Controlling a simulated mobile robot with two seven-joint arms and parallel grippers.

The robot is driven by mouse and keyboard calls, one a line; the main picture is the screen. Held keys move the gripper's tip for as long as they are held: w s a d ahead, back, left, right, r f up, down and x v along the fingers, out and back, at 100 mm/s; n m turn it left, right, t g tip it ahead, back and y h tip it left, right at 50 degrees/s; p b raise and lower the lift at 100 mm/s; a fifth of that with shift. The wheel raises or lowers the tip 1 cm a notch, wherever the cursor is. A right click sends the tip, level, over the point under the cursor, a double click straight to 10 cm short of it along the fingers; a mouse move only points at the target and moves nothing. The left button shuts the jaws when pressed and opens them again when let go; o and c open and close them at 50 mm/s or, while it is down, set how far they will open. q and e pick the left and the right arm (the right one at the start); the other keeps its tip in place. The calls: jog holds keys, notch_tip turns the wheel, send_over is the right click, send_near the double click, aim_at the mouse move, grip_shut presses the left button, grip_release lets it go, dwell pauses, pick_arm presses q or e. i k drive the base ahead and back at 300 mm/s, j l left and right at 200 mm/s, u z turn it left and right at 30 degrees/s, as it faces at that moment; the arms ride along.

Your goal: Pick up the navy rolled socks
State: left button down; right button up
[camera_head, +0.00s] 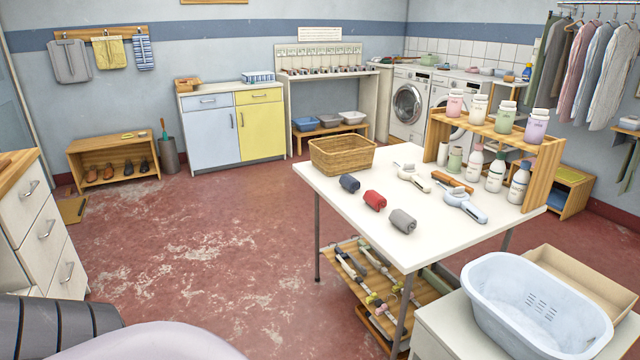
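The navy rolled socks (349,183) lie on the white table (330,205), near its left edge. They are a small dark blue roll, just in front of a wicker basket. Red rolled socks (375,200) and grey rolled socks (403,220) lie in a row with them toward the front right. Nothing touches or covers the navy roll. Neither of my grippers shows in the head view.
The wicker basket (342,154) stands at the table's back left corner. Light-coloured hand tools (461,204) and a wooden bottle rack (541,175) take up the right side. A blue laundry tub (535,310) stands at front right. The red floor (215,240) left of the table is clear.

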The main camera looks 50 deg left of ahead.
aim_at(347, 181)
jog(key=u, duration=1.4)
jog(key=z, duration=0.4)
jog(key=i+j+z, duration=0.2)
jog(key=z, duration=0.2)
jog(key=i+j+z, duration=0.1)
jog(key=j+z, duration=0.3)
jog(key=i+j+z, duration=0.15)
jog(key=j, duration=0.15)
jog(key=i+j+z, duration=0.2)
jog(key=j, duration=0.15)
jog(key=i+j+z, duration=0.1)
jog(key=j, duration=1.4)
jog(key=i+z, duration=0.05)
jog(key=i, duration=0.05)
